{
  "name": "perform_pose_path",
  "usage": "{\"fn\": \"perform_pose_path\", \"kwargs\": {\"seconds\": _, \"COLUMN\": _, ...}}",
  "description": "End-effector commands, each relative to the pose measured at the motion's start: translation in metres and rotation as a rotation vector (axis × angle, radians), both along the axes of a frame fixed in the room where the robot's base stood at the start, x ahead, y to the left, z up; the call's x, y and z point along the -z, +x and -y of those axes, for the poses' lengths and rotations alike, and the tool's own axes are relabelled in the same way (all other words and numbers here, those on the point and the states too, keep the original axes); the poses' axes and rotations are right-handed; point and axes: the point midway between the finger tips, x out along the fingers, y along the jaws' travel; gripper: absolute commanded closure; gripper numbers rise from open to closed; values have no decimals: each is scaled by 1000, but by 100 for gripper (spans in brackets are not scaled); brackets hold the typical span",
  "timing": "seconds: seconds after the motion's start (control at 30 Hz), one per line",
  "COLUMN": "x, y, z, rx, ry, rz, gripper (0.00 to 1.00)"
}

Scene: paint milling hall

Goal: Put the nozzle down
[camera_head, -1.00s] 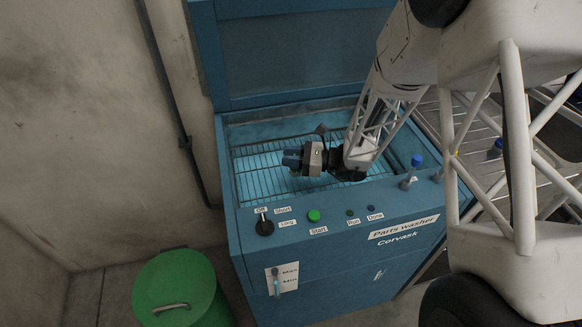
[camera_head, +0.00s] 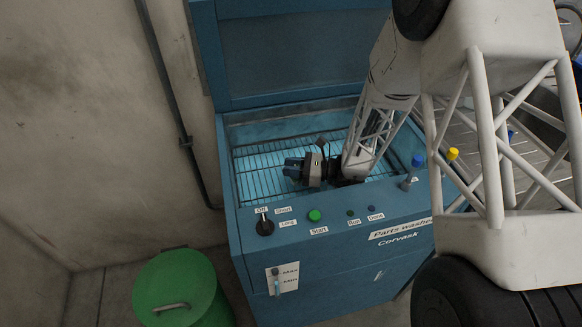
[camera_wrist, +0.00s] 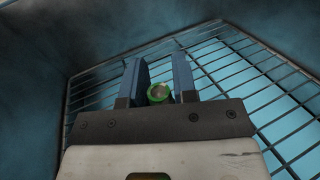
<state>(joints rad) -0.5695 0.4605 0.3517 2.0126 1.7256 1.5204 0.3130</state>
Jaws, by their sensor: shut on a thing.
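My gripper (camera_head: 291,168) is inside the open tub of the blue parts washer (camera_head: 335,232), over the wire rack (camera_head: 262,185). In the wrist view its two blue fingers (camera_wrist: 158,68) are shut on the nozzle (camera_wrist: 158,92), a small round piece with a green rim and a pale centre. The nozzle sits between the fingers near their base. The rack's bars lie beyond and to the right of the fingers. I cannot tell whether the nozzle touches the rack. In the head view the nozzle is not visible.
The washer's raised lid (camera_head: 300,60) stands behind the tub. Its front panel has a black knob (camera_head: 264,227) and a green start button (camera_head: 314,215). A blue-topped fitting (camera_head: 417,161) rises at the tub's right. A green lidded bin (camera_head: 177,287) stands on the floor at left.

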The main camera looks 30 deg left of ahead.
Motion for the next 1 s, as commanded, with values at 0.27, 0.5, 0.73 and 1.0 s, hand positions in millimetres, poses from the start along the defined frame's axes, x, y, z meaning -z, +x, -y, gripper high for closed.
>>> {"fn": "perform_pose_path", "kwargs": {"seconds": 0.27, "x": 1, "y": 0, "z": 0, "rx": 0, "ry": 0, "rz": 0, "gripper": 97}}
{"fn": "perform_pose_path", "kwargs": {"seconds": 0.5, "x": 2, "y": 0, "z": 0, "rx": 0, "ry": 0, "rz": 0, "gripper": 60}}
{"fn": "perform_pose_path", "kwargs": {"seconds": 0.73, "x": 2, "y": 0, "z": 0, "rx": 0, "ry": 0, "rz": 0, "gripper": 48}}
{"fn": "perform_pose_path", "kwargs": {"seconds": 1.0, "x": 0, "y": 1, "z": 2, "rx": 1, "ry": 0, "rz": 0, "gripper": 48}}
